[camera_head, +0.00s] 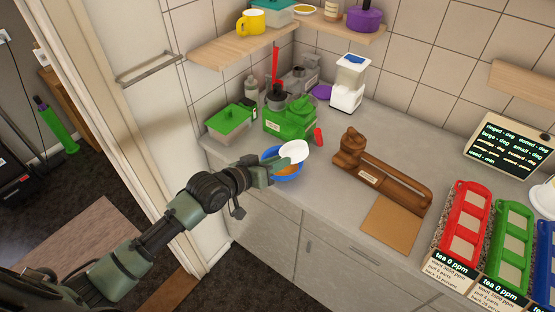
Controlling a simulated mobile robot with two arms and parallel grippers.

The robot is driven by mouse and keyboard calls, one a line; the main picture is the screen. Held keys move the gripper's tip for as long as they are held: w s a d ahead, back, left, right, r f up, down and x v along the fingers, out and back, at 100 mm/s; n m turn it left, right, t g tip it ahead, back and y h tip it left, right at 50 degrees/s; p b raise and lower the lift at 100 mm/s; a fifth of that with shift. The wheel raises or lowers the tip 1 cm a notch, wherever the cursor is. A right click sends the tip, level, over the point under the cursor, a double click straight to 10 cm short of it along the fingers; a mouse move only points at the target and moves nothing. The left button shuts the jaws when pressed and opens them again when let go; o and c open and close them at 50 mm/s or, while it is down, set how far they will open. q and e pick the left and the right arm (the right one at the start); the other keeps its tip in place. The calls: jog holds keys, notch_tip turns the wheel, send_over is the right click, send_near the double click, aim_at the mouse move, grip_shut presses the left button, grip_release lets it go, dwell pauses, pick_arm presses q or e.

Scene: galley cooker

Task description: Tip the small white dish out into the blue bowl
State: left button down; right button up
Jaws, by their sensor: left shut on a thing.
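The small white dish (294,150) is held over the back of the blue bowl (293,177). It looks tilted, with a plain white face showing. I cannot tell whether this face is its inside or its underside. My left gripper (286,161) reaches in from the left above the bowl and is shut on the dish. The blue bowl sits on the grey worktop near its front edge. Something orange-brown shows in the bowl below my gripper, which hides part of the bowl. My right gripper is not in view.
A green caddy (286,122) and a small red object (318,137) stand just behind the bowl. A green-lidded box (229,125) is at the left. A brown wooden device (385,175) and a tan board (391,222) lie to the right, with bare worktop (322,190) between.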

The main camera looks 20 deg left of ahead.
pick_arm(q)
jog(key=shift+f, duration=0.1)
jog(key=shift+s+d+f, duration=0.1)
jog(key=shift+f, duration=0.15)
jog(key=shift+f+m+y+b, duration=0.6)
jog(key=shift+f+m+b, duration=0.15)
jog(key=shift+m, duration=0.45)
jog(key=shift+f+m+y, duration=0.1)
jog(key=shift+m+y, duration=0.2)
jog(key=shift+m, duration=0.2)
jog(key=shift+s, duration=0.1)
jog(key=shift+f, duration=0.1)
